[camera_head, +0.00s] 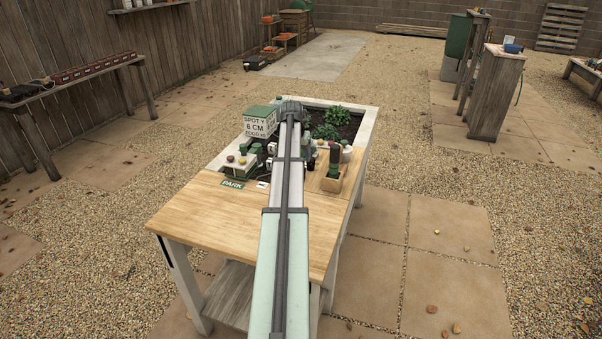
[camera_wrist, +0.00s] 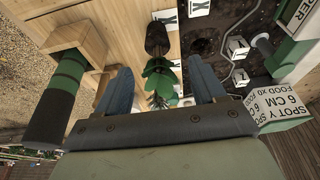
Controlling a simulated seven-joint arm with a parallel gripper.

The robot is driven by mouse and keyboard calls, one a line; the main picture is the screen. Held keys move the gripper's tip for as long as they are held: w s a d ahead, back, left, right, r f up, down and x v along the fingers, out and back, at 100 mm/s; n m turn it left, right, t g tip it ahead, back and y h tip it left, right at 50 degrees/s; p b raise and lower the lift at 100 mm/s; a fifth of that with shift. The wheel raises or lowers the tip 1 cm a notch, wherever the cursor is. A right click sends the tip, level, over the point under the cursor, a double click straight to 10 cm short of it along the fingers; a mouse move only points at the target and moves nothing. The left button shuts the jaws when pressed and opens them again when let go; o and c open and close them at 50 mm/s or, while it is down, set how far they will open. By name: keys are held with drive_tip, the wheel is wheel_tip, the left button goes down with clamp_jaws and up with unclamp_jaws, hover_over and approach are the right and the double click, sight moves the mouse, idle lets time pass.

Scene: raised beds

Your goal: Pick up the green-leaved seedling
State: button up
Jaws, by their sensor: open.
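In the wrist view the green-leaved seedling (camera_wrist: 160,67) shows between my fingers, its green leaves toward my palm and its dark brown root plug toward the top of the picture. It appears to lie on pale wood. A second, finer-leaved green part shows just below it, partly hidden by my gripper's body. My gripper (camera_wrist: 158,68) is open, one blue-grey finger on each side of the seedling. No contact shows, and the height gap is hard to judge. In the head view my arm reaches over the bench and hides this seedling from sight.
A green-and-black handle (camera_wrist: 62,90) stands by a wooden block (camera_wrist: 77,40) left of my fingers. A lettered box (camera_wrist: 277,106) is at right, beside dark soil (camera_wrist: 215,35) with white tags. In the head view, leafy plants (camera_head: 336,115) grow behind; the bench's front wood (camera_head: 205,212) is clear.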

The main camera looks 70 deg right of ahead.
drive_tip(key=shift+x, duration=3.85)
drive_tip(key=shift+s, duration=0.15)
drive_tip(key=c, duration=0.8)
drive_tip(key=shift+c, duration=0.3)
drive_tip(key=shift+r, duration=0.15)
